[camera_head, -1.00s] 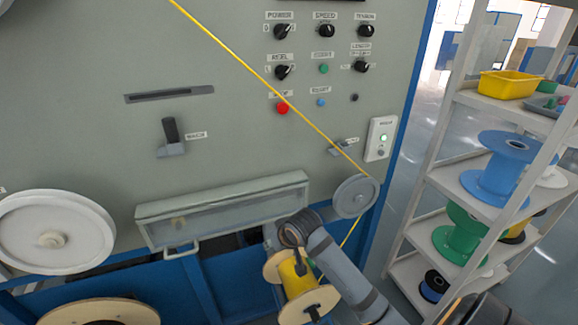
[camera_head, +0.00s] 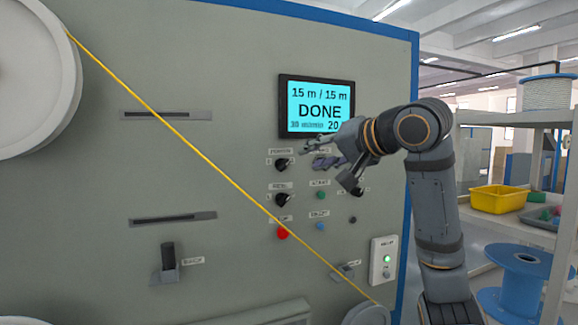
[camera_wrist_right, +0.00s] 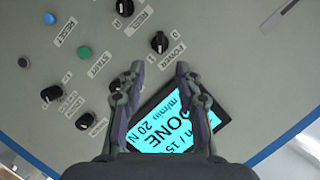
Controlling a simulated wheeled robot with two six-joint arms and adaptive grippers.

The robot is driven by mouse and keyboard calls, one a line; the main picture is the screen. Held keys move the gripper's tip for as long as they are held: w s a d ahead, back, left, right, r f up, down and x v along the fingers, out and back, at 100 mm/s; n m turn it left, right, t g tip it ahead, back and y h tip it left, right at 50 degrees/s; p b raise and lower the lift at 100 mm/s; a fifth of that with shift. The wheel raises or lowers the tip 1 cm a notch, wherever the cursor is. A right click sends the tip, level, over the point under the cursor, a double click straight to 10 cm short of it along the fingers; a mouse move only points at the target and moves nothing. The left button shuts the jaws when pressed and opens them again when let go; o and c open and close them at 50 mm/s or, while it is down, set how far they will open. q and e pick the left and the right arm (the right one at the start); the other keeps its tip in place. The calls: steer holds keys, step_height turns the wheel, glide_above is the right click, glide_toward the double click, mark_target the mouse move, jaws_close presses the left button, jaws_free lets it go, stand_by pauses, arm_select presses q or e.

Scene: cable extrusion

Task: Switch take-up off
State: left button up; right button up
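The machine's grey control panel (camera_head: 240,120) has a black POWER knob (camera_head: 282,165) with a black knob below it, whose label (camera_head: 280,188) seems to read REEL. I see no label that clearly reads take-up. My right gripper (camera_head: 327,163) is in front of the panel, right of the POWER knob, and partly covers the upper knobs. In the right wrist view its two fingers (camera_wrist_right: 160,70) are apart and empty. The POWER knob (camera_wrist_right: 159,43) shows just beyond the gap between the fingertips, apart from them. The REEL knob (camera_wrist_right: 124,7) is at the top edge. My left gripper is out of view.
A lit screen (camera_head: 315,107) reads 15 m / 15 m DONE. A red button (camera_head: 283,233), a green button (camera_head: 320,195) and a blue button (camera_head: 320,227) sit near the knobs. A yellow cable (camera_head: 180,135) crosses in front of the panel. A shelf with a yellow bin (camera_head: 498,198) stands at right.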

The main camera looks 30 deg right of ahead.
mark_target(286, 165)
steer(key=p+x, duration=0.2)
steer(key=x, duration=0.8)
steer(key=shift+p, duration=0.3)
jaws_close()
